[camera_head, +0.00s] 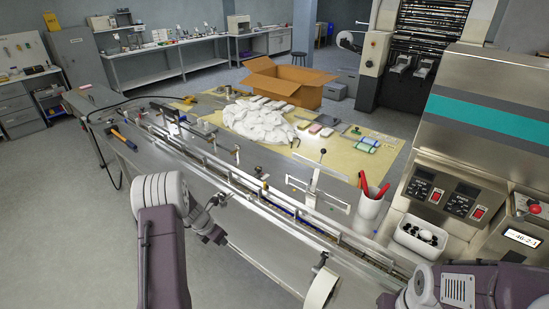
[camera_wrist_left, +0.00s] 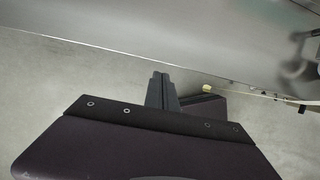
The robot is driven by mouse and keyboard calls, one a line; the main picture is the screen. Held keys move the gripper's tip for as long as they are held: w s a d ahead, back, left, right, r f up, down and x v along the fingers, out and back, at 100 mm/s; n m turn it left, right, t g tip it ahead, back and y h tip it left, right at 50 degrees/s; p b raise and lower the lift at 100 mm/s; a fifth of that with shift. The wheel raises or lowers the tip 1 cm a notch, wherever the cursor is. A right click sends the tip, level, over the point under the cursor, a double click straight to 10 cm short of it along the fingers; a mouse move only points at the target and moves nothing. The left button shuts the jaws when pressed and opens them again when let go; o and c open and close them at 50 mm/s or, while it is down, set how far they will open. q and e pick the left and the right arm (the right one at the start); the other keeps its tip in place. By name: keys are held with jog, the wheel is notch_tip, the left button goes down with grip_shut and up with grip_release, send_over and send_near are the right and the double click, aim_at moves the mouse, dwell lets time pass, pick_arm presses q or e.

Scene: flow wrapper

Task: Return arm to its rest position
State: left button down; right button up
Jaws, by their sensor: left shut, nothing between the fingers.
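My left arm rises from the bottom of the head view, and its dark gripper (camera_head: 218,238) hangs beside the front edge of the long steel flow-wrapper table (camera_head: 150,160). The gripper is empty and clear of the table. In the left wrist view the fingers (camera_wrist_left: 162,92) are together with nothing between them, over the grey floor, with the steel side of the machine beyond them. My right arm shows at the lower right corner of the head view; its gripper is not in sight.
A white roll (camera_head: 322,288) sticks out at the table's front. A cup with red-handled tools (camera_head: 368,212) and a white bin (camera_head: 418,238) stand at the right. A cardboard box (camera_head: 285,82) and a white pile (camera_head: 258,120) lie behind. The floor at left is free.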

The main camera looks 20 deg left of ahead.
pick_arm(q)
jog(key=shift+m, duration=0.6)
jog(key=w+d+r, duration=0.3)
jog(key=shift+w+r, duration=0.1)
jog(key=shift+w, duration=0.1)
jog(key=s+d+r+m, duration=0.3)
jog(key=d+r+m, duration=0.1)
jog(key=d+r, duration=0.25)
jog(key=s+d+r+m, duration=0.3)
jog(key=d+r+m, duration=0.2)
jog(key=d, duration=0.2)
jog(key=s+f+m+g+y, duration=0.1)
jog(key=s+f+m+g, duration=0.1)
jog(key=s+m, duration=1.5)
jog(key=m, duration=0.4)
jog(key=shift+s+d+f+g+y, duration=0.2)
jog(key=shift+d+f+g+y, duration=0.05)
jog(key=shift+d+g+y, duration=0.05)
